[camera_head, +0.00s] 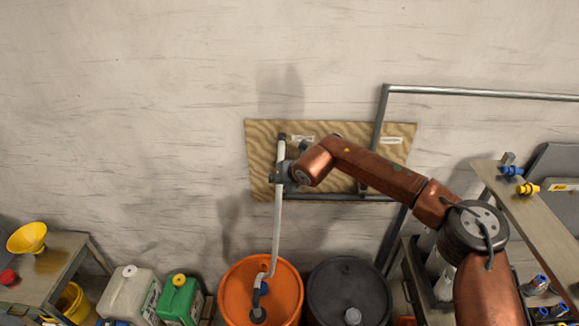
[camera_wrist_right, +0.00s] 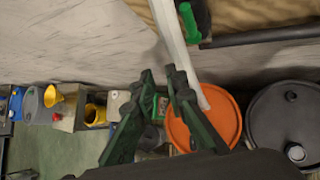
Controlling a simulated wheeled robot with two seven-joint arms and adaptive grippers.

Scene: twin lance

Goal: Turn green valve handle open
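The green valve handle (camera_wrist_right: 189,22) shows at the top of the right wrist view, next to a white pipe (camera_wrist_right: 172,32). In the head view the handle is hidden, and the white pipe (camera_head: 277,220) runs down from a wooden board (camera_head: 262,150) on the wall. My right gripper (camera_head: 281,174) is at the pipe in front of the board. In the wrist view its two dark green fingers (camera_wrist_right: 160,74) stand apart with nothing seen between them; their tips are apart from the handle in the picture. My left gripper is not in view.
Below stand an orange drum (camera_head: 289,290) and a black drum (camera_head: 362,275). Left of them are a green jug (camera_head: 180,301), a white jug (camera_head: 125,295) and a table (camera_head: 55,268) with a yellow funnel (camera_head: 27,238). A grey metal rail (camera_head: 480,93) frames the board's right side.

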